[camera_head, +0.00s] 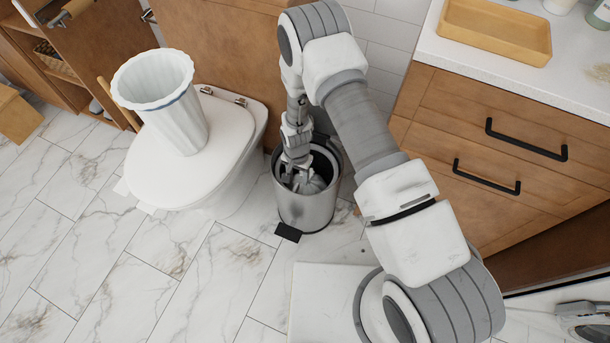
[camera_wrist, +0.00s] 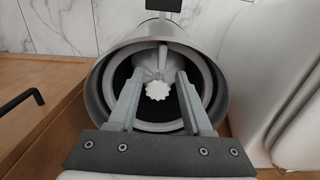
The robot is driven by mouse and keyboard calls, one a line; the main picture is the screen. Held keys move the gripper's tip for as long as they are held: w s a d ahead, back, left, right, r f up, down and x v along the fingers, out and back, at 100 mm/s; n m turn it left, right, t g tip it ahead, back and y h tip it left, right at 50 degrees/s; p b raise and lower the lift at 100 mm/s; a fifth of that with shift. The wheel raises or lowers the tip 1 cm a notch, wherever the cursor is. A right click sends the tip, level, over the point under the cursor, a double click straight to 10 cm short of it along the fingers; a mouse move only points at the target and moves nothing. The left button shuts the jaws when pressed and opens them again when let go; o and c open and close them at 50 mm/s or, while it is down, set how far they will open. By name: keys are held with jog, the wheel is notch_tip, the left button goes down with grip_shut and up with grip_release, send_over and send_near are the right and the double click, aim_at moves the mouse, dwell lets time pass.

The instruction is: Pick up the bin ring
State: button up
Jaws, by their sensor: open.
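The bin ring appears to be the pale grey ring (camera_wrist: 206,82) just inside the mouth of a round metal pedal bin (camera_head: 307,208), which also shows in the wrist view (camera_wrist: 98,88). My gripper (camera_head: 298,180) points down into the bin mouth. In the wrist view my gripper (camera_wrist: 159,73) is open, its two fingers spread over the inside of the bin with nothing between them held. A white piece with a toothed end (camera_wrist: 158,91) shows between and below the fingers. The fingers cover parts of the ring; I cannot tell whether they touch it.
A white toilet (camera_head: 235,130) stands left of the bin, with a white fluted basket (camera_head: 165,110) on its lid. A wooden drawer cabinet (camera_head: 500,140) is close on the right. A yellow tray (camera_head: 495,30) sits on the counter. The marble floor in front is clear.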

aim_at(298, 184)
jog(key=shift+w+f+b, duration=0.2)
jog(key=shift+f+b, duration=0.95)
jog(key=shift+f, duration=1.95)
jog(key=shift+c, duration=0.3)
jog(key=shift+r, duration=0.1)
grip_shut()
